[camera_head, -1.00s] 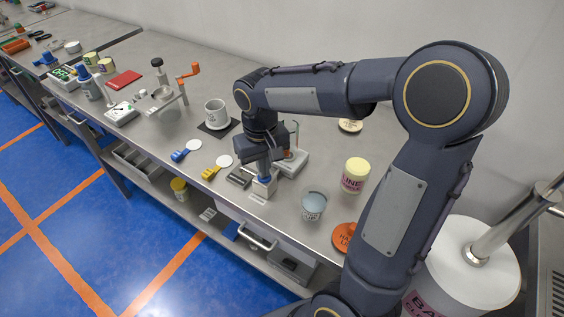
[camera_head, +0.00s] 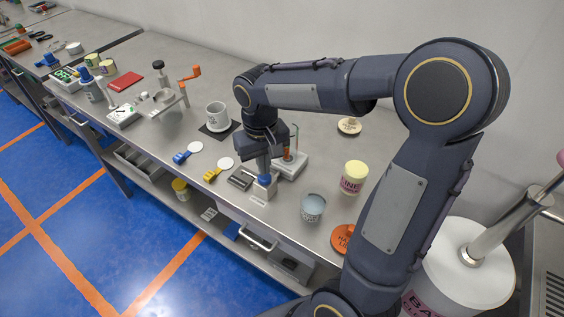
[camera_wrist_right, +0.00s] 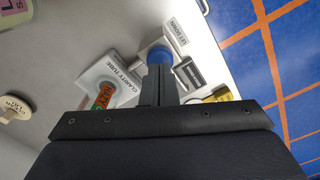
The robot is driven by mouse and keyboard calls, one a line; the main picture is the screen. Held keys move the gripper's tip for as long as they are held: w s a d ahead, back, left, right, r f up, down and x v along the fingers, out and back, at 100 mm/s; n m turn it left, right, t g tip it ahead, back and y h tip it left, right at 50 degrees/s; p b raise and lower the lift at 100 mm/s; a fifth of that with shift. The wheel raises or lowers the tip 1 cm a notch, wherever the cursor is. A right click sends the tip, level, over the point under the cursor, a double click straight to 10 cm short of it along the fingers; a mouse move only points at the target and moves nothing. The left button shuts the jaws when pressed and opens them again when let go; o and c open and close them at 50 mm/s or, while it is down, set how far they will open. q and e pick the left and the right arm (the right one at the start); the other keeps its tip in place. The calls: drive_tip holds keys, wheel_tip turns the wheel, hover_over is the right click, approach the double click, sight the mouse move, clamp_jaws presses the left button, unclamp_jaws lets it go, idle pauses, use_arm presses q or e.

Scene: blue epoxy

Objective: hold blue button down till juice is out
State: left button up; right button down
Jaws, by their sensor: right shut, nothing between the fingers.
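The blue button (camera_head: 265,180) sits on top of a small pale box near the front edge of the steel bench. It also shows in the right wrist view (camera_wrist_right: 158,54), just beyond my fingertips. My right gripper (camera_head: 264,171) is shut and empty, pointing down directly over the button; I cannot tell whether its tips touch it. Behind the button stands the clarity tube unit (camera_head: 295,165), with an orange part low in its tube; it also shows in the right wrist view (camera_wrist_right: 112,84). My left gripper is not in view.
A blue-grey cup (camera_head: 313,208) and a yellow-lidded jar (camera_head: 353,178) stand right of the button. A dark slotted block (camera_head: 240,179) is close on its left. A white mug (camera_head: 216,115) on a dark mat and yellow and blue clips (camera_head: 186,155) lie farther left.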

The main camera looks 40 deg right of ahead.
wheel_tip(320, 180, up, 6)
drive_tip(key=p, duration=0.4)
drive_tip(key=shift+p, duration=0.35)
drive_tip(key=s+a+r+t+y, duration=0.1)
drive_tip(key=s+a+t+y, duration=0.1)
drive_tip(key=s, duration=0.6)
drive_tip(key=s+a+r+t+y, duration=0.1)
drive_tip(key=s+a+t, duration=0.1)
drive_tip(key=s, duration=0.7)
drive_tip(key=shift+t+y, duration=0.4)
drive_tip(key=shift+t, duration=0.4)
drive_tip(key=shift+r, duration=0.1)
